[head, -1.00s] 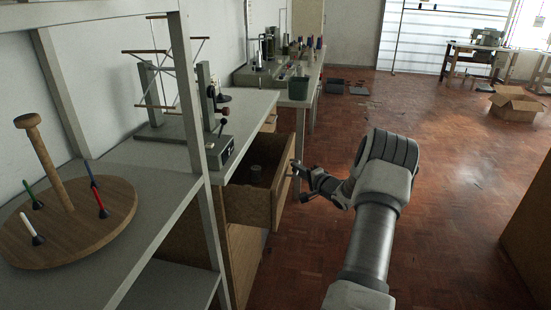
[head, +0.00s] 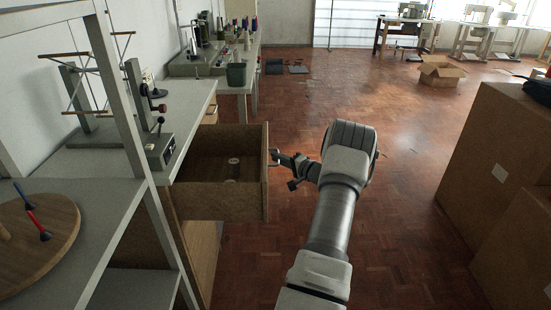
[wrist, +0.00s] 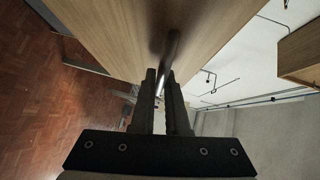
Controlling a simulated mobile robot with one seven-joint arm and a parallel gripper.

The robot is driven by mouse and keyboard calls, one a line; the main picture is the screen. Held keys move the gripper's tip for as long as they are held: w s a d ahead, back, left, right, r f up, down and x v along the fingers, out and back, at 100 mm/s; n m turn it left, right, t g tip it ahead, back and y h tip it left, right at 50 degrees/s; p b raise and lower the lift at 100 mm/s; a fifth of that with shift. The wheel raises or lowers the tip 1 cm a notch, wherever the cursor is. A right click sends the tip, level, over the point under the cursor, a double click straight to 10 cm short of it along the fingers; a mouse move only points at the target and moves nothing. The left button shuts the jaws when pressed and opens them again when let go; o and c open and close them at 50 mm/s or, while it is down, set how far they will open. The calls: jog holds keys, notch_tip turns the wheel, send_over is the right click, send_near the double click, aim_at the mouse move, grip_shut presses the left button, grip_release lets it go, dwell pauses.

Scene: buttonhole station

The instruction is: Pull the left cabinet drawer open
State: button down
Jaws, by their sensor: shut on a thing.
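The left cabinet drawer (head: 220,206) is pulled well out from under the grey worktop in the head view. Its wooden side and front face right, and a small round item (head: 233,161) lies inside it. My gripper (head: 274,165) is at the drawer's front. In the wrist view the wooden drawer front (wrist: 130,25) fills the top, and my gripper (wrist: 161,82) is shut on the bar handle (wrist: 172,52). The handle's far end shows beyond the fingers.
Large cardboard boxes (head: 510,150) stand at the right. A shelf post (head: 140,150) and worktop (head: 110,165) with a winder stand at the left. The parquet floor between is clear.

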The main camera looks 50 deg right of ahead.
jog(key=c, duration=0.9)
grip_release()
jog(key=shift+s, duration=0.15)
jog(key=s, duration=0.5)
jog(key=s+r+p, duration=0.1)
jog(key=s, duration=0.5)
jog(key=s+a+r+p, duration=0.1)
jog(key=s, duration=0.5)
jog(key=shift+r, duration=0.2)
